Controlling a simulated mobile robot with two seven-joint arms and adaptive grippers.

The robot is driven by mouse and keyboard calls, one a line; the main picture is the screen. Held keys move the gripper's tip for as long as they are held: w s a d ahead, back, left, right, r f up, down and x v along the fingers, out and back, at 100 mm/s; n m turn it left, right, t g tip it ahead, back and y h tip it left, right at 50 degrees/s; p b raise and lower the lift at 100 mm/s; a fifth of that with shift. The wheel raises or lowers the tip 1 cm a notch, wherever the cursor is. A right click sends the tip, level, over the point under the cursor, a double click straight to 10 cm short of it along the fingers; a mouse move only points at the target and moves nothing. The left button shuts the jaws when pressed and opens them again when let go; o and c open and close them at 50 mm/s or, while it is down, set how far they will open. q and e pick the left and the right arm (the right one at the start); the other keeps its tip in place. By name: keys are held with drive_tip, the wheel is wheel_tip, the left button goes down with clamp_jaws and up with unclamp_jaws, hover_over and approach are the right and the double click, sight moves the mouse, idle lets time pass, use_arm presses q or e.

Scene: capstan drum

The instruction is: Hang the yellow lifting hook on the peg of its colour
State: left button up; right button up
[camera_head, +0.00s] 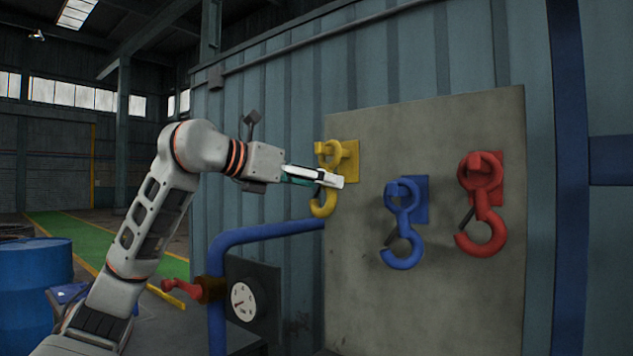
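The yellow lifting hook (322,206) is upright in front of the grey board's left edge. Its upper ring overlaps the yellow peg and its square yellow plate (350,162). I cannot tell whether the ring is around the peg or just in front of it. My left gripper (328,178) reaches in from the left and lies across the hook's shank, hiding its middle. I see its fingers edge-on, so I cannot tell whether they are shut on the shank. My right gripper is not in view.
A blue hook (402,241) and a red hook (482,222) hang on pegs of their own colours on the grey board (450,300). Below my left arm are a blue pipe (217,300), a red valve handle (182,289) and a gauge (243,301). A blue barrel (35,290) stands at left.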

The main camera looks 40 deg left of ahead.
use_arm(q)
drive_tip(key=o, duration=0.3)
drive_tip(key=shift+o, duration=0.2)
drive_tip(key=shift+f, duration=0.1)
drive_tip(key=v, duration=1.2)
